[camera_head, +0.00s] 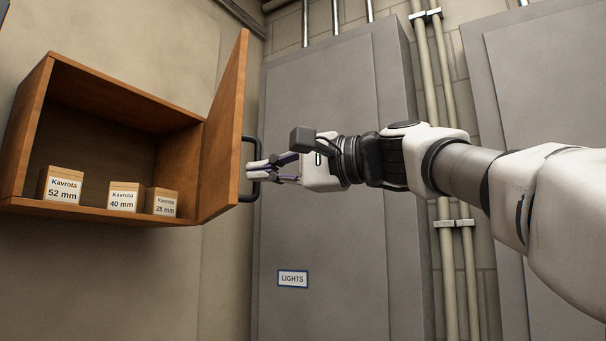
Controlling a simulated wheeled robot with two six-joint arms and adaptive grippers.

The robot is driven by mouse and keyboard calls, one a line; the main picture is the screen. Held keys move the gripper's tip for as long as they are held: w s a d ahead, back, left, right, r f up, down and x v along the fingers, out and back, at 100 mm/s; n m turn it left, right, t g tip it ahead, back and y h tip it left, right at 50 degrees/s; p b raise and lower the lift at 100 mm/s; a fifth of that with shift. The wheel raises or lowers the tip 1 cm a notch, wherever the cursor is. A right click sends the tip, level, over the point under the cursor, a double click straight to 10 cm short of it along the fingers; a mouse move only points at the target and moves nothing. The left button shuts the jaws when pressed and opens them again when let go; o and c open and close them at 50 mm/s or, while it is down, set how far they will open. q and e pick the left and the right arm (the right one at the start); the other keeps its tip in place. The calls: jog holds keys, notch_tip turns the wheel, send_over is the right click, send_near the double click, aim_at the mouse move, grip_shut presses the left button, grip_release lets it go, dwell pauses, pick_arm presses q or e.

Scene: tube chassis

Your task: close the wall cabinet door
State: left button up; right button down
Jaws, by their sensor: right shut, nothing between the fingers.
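The wooden wall cabinet (110,210) hangs at the left with its inside showing. Its door (223,130) is hinged on the cabinet's right side and stands open, swung out toward me. A dark bar handle (247,196) is on the door's outer face. My right gripper (254,170) comes in from the right and is shut with nothing in it. Its fingertips are at the handle, overlapping it in the picture. I cannot tell whether they touch the handle or the door. My left gripper is not in view.
Boxes labelled 52 mm (62,185), 40 mm (125,197) and 28 mm (161,202) stand inside the cabinet. A tall grey metal cabinet (330,230) with a LIGHTS label stands behind my right gripper. Pipes (445,270) run up the wall. Space before the open cabinet looks clear.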

aim_at(228, 178)
jog(key=a, duration=0.3)
jog(key=a+f, duration=0.1)
jog(key=a, duration=0.2)
jog(key=shift+w+a+f, duration=0.1)
jog(key=shift+a+f, duration=0.1)
jog(key=shift+a, duration=0.2)
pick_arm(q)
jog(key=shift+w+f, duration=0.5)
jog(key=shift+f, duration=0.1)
pick_arm(e)
jog(key=a, duration=0.1)
jog(key=s+a, duration=0.1)
jog(key=a, duration=0.1)
jog(key=shift+s+a+r, duration=0.15)
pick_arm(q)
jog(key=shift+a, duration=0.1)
pick_arm(e)
jog(key=shift+a, duration=0.1)
